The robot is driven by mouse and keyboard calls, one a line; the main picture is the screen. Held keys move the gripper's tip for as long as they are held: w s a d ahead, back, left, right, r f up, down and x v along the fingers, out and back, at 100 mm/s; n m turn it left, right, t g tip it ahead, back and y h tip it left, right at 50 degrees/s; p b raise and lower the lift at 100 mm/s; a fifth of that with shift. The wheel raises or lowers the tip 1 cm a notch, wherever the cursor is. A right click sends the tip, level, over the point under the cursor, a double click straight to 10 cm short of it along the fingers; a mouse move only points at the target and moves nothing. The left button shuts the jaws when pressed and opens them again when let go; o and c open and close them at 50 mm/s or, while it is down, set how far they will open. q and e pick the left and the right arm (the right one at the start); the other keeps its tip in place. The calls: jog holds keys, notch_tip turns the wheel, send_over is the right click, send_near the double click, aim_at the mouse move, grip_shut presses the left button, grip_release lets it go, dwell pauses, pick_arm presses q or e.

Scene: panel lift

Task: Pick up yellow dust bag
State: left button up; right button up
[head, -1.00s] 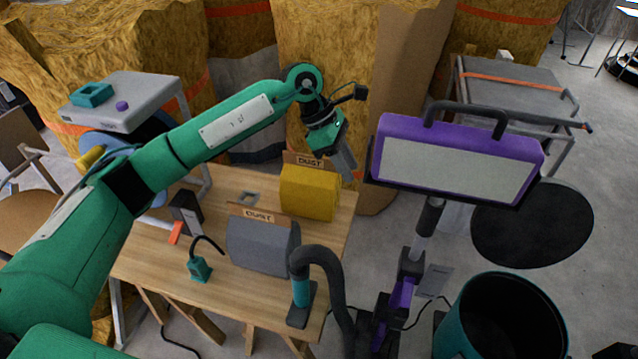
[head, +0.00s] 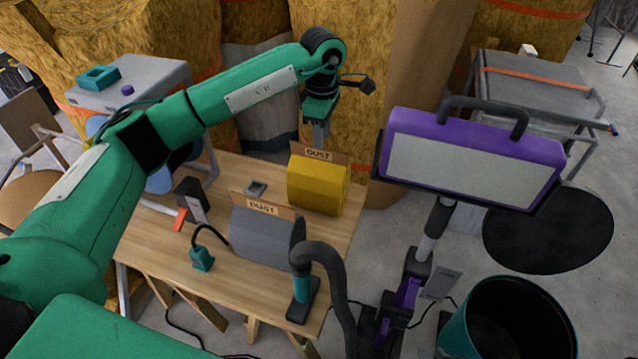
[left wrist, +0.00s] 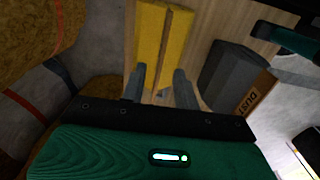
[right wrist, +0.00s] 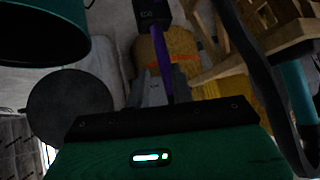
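The yellow dust bag (head: 318,187) stands on the wooden table with its brown "DUST" card (head: 320,154) at the top. It also shows in the left wrist view (left wrist: 150,40), with the card as a strip along its middle. My left gripper (head: 317,145) points down just above and behind the card, partly hidden by it. In the left wrist view its fingers (left wrist: 161,78) are apart, on either side of the card's line, with nothing held. I cannot tell if they touch the bag. My right gripper (right wrist: 162,82) shows only in its wrist view, fingers apart and empty.
A grey dust bag (head: 266,238) stands in front of the yellow one. A black hose (head: 335,275) rises at the table's front right. A purple-framed lamp panel (head: 472,152) stands right of the table. Straw-coloured columns (head: 350,100) are close behind.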

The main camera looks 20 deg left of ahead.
pick_arm(q)
send_over(319, 175)
jog(key=w, duration=0.3)
jog(key=f, duration=0.5)
jog(key=shift+s+a+f+b, duration=0.2)
jog(key=shift+a+f+b, duration=0.1)
jog(key=shift+a, duration=0.1)
jog(key=shift+r, duration=0.1)
grip_shut()
